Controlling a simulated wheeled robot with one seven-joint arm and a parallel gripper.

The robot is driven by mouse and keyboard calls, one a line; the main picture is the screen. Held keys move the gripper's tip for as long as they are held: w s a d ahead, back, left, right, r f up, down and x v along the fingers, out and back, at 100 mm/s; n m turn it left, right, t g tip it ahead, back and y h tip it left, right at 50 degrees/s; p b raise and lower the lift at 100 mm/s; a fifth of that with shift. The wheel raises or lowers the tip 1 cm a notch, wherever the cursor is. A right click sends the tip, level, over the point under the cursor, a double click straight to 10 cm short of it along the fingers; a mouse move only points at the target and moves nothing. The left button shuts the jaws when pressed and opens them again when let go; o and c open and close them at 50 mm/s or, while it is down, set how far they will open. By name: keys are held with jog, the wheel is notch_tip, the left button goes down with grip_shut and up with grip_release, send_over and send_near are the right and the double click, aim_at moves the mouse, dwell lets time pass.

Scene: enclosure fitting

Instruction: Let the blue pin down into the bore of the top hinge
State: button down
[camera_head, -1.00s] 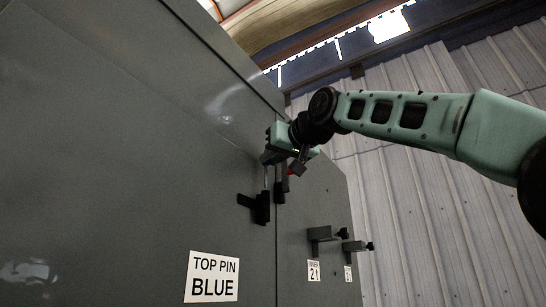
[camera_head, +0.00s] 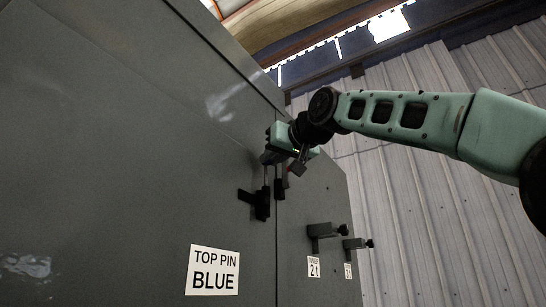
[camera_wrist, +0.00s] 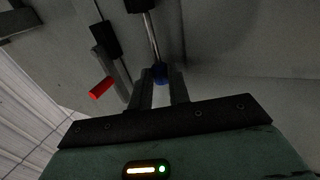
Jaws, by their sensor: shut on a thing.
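My gripper (camera_head: 268,157) is high on the grey enclosure, just above the black top hinge (camera_head: 261,204). The pin's bare steel shank runs from the fingers to the black hinge block (camera_wrist: 138,5) at the top edge of that view. A short length of shank shows between gripper and hinge in the head view. The shank's end meets the hinge block; how deep it sits in the bore is hidden.
A second black block (camera_wrist: 105,38) with a red-ended part (camera_wrist: 101,88) stands beside the pin. A "TOP PIN BLUE" label (camera_head: 213,270) is on the door. Two brackets (camera_head: 325,231) stick out lower right. Corrugated wall (camera_head: 430,220) stands behind.

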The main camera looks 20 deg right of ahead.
jog(key=shift+f+b, duration=2.65)
jog(key=shift+f, duration=0.3)
jog(key=c, duration=1.2)
grip_release()
jog(key=shift+c, duration=0.2)
jog(key=b+v, duration=0.6)
jog(key=v, duration=1.1)
jog(key=shift+s, duration=0.25)
